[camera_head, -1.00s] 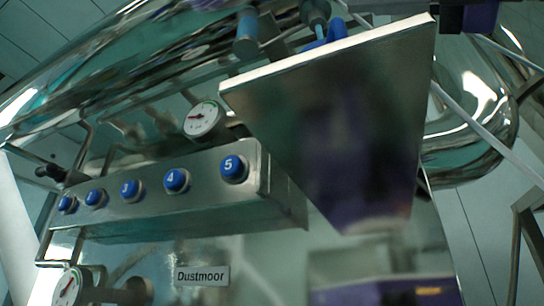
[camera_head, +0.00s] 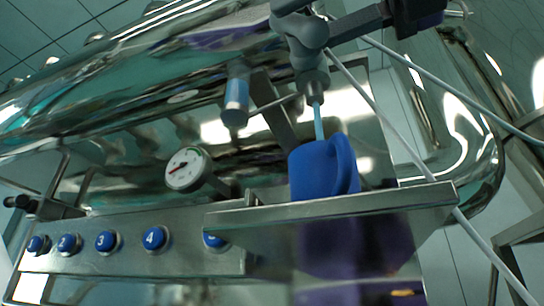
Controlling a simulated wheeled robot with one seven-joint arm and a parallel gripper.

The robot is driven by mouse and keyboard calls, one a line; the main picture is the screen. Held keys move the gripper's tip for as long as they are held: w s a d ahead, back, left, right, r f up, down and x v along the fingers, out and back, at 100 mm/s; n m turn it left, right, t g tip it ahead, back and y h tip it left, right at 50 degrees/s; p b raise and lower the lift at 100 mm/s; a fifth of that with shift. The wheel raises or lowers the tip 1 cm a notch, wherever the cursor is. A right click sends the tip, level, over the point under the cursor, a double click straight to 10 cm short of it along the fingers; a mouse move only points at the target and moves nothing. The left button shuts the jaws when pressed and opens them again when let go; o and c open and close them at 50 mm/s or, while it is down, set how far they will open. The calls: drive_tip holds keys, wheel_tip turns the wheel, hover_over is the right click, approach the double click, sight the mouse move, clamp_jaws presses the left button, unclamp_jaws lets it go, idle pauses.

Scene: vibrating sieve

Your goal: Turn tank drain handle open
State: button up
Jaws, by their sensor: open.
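The tank's grey drain valve (camera_head: 306,50) is at the top middle, with its spout pointing down. A thin light-blue stream runs from the spout into a blue jug (camera_head: 312,172) on a metal shelf (camera_head: 335,207). A dark grey bar (camera_head: 358,24) reaches right from the valve; I cannot tell whether it is the drain handle or a finger. My gripper (camera_head: 402,14), dark with purple parts, is open at the top right, close to the bar's right end and partly cut off by the frame edge. I cannot tell whether it touches the bar.
The shiny tank (camera_head: 130,90) fills the back. A blue-ended cylinder (camera_head: 236,97) hangs left of the jug. A gauge (camera_head: 186,168) sits above a row of numbered blue buttons (camera_head: 106,241). A pale cable (camera_head: 400,145) crosses the right side.

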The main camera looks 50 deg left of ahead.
drive_tip(key=shift+p+x, duration=0.35)
drive_tip(key=shift+x, duration=1.9)
clamp_jaws()
